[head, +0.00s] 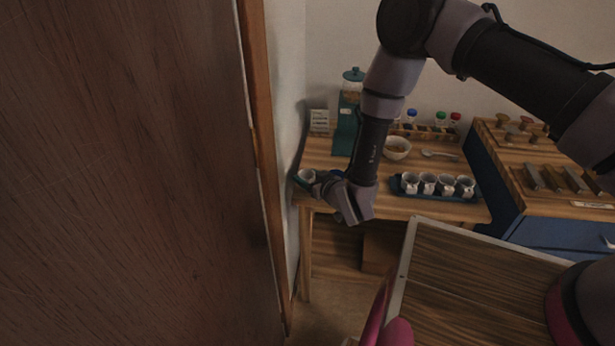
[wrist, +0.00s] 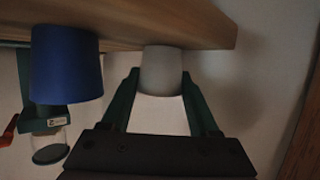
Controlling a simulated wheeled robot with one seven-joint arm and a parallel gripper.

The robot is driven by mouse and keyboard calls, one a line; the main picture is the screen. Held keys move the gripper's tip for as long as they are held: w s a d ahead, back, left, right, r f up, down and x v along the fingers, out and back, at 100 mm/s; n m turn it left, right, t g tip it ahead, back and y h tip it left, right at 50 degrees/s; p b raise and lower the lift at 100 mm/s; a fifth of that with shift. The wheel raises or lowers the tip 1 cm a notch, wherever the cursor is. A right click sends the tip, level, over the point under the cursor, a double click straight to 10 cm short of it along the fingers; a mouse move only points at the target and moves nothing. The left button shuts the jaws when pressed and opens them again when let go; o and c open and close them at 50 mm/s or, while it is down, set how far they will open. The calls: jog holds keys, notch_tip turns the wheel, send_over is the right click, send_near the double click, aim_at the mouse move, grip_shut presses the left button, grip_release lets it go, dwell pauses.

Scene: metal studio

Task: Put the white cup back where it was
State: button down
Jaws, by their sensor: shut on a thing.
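The white cup (wrist: 162,70) is between the two dark green fingers of my gripper (wrist: 161,88) in the wrist view, where the picture is upside down. It looks pale grey in the shade. In the head view the cup (head: 307,175) shows at the left end of the wooden table (head: 325,158), with my gripper (head: 306,181) reaching to it from the right. The cup is at the tabletop; I cannot tell whether its base touches the wood. A blue cup (wrist: 66,65) stands beside it in the wrist view and is not clearly visible in the head view.
A green grinder (head: 345,130) and a small card (head: 319,121) stand behind. A bowl (head: 397,148), a spoon (head: 440,154) and a dark tray (head: 437,197) with several metal cups are to the right. A wall and a large brown wood panel (head: 120,170) lie close on the left.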

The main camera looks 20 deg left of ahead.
jog(key=shift+f, duration=0.1)
jog(key=shift+c, duration=2.1)
grip_release()
